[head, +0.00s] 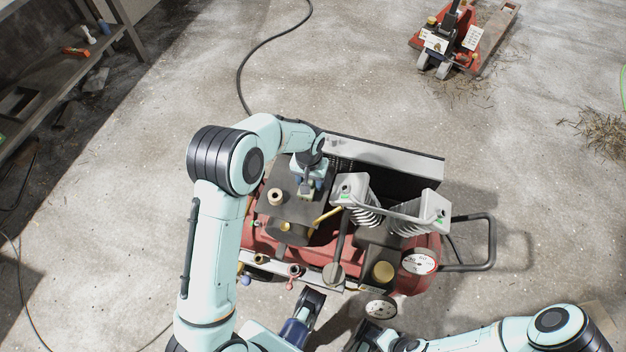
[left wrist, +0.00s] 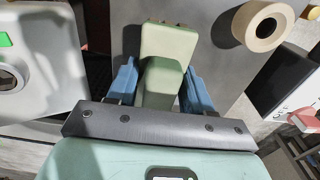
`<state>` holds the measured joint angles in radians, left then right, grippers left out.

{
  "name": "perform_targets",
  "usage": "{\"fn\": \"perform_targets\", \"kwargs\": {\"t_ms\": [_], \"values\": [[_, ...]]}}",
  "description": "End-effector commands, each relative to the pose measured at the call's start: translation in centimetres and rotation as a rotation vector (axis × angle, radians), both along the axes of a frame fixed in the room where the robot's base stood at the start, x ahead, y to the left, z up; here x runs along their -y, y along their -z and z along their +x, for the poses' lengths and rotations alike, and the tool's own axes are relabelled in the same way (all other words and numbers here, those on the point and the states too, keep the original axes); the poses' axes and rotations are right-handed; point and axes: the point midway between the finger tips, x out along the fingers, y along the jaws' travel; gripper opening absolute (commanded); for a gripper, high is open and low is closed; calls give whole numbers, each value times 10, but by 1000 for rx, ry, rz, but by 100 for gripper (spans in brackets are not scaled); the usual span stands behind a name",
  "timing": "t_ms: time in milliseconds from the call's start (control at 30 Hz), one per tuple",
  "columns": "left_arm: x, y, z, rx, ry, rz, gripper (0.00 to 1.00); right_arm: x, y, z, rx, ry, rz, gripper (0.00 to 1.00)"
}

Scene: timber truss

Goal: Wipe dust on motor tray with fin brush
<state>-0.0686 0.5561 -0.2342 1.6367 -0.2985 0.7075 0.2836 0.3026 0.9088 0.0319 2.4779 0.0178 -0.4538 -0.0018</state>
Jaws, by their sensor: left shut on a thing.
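The motor tray (head: 293,205) is a dark grey flat top on the left part of the red compressor. My left gripper (head: 312,181) is over this tray and points down at it. In the left wrist view its blue fingers (left wrist: 161,88) are shut on a pale green block-shaped piece, the fin brush (left wrist: 168,41). The grey surface of the tray also shows in that view (left wrist: 215,65). I cannot make out dust on the tray. I do not clearly see my right gripper.
Finned grey cylinder heads (head: 352,190) rise to the right. A long light panel (head: 385,158) lies behind. A shelf (head: 75,70) stands at the left, and a red pallet jack (head: 458,45) at the back.

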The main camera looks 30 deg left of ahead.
Motion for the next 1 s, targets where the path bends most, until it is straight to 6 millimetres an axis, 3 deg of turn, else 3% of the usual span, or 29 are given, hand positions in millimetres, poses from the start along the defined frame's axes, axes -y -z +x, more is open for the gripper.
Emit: {"fn": "perform_targets", "kwargs": {"t_ms": [367,1000], "values": [[-15,-1,-5,-6,-2,2,22,0,-2,0,1,0,0,56],[12,2,2,-3,1,0,22,0,-3,0,1,0,0,56]]}}
